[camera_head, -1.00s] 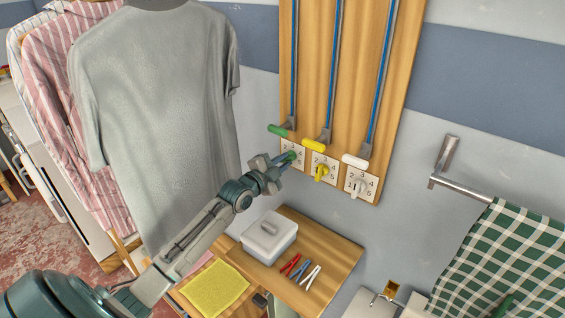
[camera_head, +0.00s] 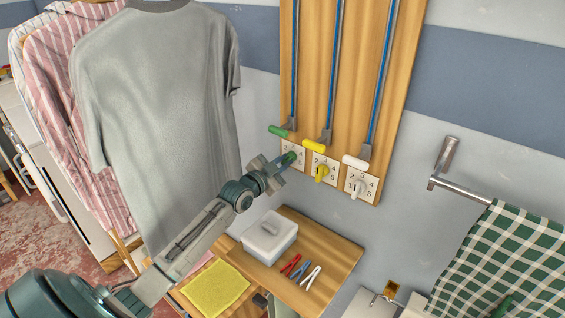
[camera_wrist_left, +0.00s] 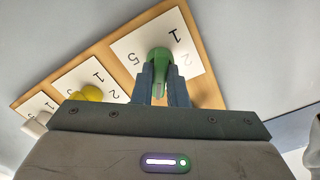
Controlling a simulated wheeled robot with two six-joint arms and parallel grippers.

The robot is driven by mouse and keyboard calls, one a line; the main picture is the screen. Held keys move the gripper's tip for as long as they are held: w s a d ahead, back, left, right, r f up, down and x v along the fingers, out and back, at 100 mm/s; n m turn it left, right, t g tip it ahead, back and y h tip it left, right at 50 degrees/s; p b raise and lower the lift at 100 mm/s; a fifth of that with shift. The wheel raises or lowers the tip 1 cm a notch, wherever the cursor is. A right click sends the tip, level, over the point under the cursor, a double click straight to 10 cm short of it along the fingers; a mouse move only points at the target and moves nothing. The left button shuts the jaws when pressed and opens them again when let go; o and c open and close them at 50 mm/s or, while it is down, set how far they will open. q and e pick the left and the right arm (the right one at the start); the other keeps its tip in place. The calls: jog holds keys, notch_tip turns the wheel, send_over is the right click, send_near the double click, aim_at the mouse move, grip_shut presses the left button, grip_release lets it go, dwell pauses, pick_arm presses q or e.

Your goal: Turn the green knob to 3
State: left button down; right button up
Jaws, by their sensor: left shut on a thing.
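The green knob (camera_head: 290,158) is on the leftmost white number plate (camera_head: 299,148), low on the wooden wall board. My left gripper (camera_head: 281,164) is at this knob and partly covers its plate. In the left wrist view the two fingers (camera_wrist_left: 160,82) are shut on the green knob (camera_wrist_left: 158,60), one on each side. Digits such as 1 and 5 show around it there. The 3 on this plate is not clear in either view, and I cannot tell which number the knob points to. My right gripper is out of view.
A yellow knob (camera_head: 321,172) and a white knob (camera_head: 358,187) sit to the right on their own plates. Green (camera_head: 279,131), yellow (camera_head: 314,146) and white (camera_head: 355,161) handles hang just above. A lidded white box (camera_head: 268,238) stands on the wooden shelf below. A grey shirt (camera_head: 160,110) hangs left.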

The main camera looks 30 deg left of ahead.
pick_arm(q)
jog(key=n, duration=0.2)
jog(key=n+p, duration=0.1)
jog(key=n, duration=0.3)
jog(key=shift+r+p, duration=0.35)
jog(key=shift+w+n, duration=0.1)
jog(key=shift+n, duration=0.2)
jog(key=c, duration=1.5)
grip_release()
jog(key=shift+a, duration=0.1)
jog(key=shift+o, duration=0.3)
jog(key=shift+w+f, duration=0.15)
jog(key=shift+f, duration=0.15)
jog(key=s+p, duration=1)
jog(key=p, duration=0.1)
jog(key=shift+s+a, duration=0.35)
jog(key=shift+s, duration=0.05)
